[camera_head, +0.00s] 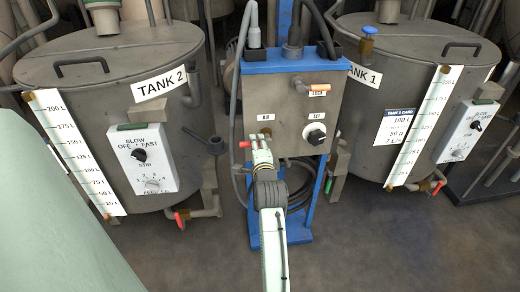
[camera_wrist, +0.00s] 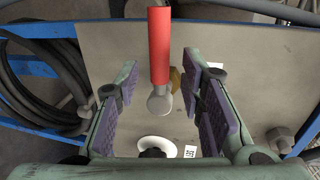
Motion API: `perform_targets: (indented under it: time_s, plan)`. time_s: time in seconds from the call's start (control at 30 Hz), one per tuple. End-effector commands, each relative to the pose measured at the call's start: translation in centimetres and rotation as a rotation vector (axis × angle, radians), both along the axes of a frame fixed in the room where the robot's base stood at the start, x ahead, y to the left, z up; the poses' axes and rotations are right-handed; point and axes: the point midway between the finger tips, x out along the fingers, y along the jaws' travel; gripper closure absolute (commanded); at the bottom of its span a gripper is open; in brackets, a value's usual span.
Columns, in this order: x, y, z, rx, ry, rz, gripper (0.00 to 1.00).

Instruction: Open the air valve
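A red lever handle (camera_wrist: 159,45) with a silver rounded end shows between the fingers of my gripper (camera_wrist: 161,78) in the wrist view. A brass fitting (camera_wrist: 175,80) is just behind it. My gripper is open, with a finger on each side and visible gaps to the lever. In the head view my gripper (camera_head: 262,142) is at the lower left front of the grey control box (camera_head: 290,105), and the red handle (camera_head: 244,144) sticks out to its left. The valve body is mostly hidden behind my gripper there.
Tank 2 (camera_head: 105,75) and Tank 1 (camera_head: 400,60) stand either side.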

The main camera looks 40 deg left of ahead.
Motion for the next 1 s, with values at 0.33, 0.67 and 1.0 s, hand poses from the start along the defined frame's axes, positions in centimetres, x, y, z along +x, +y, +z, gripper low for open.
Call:
perform_targets:
  time_s: [0.33,0.67,1.0]
  plan:
    - [-4.6,-5.5,1.4,-0.001,0.001,-0.001,0.65]
    - [-6.1,-7.2,1.9,-0.001,0.001,-0.001,0.65]
    - [-6.1,-7.2,1.9,0.000,0.000,0.000,0.65]
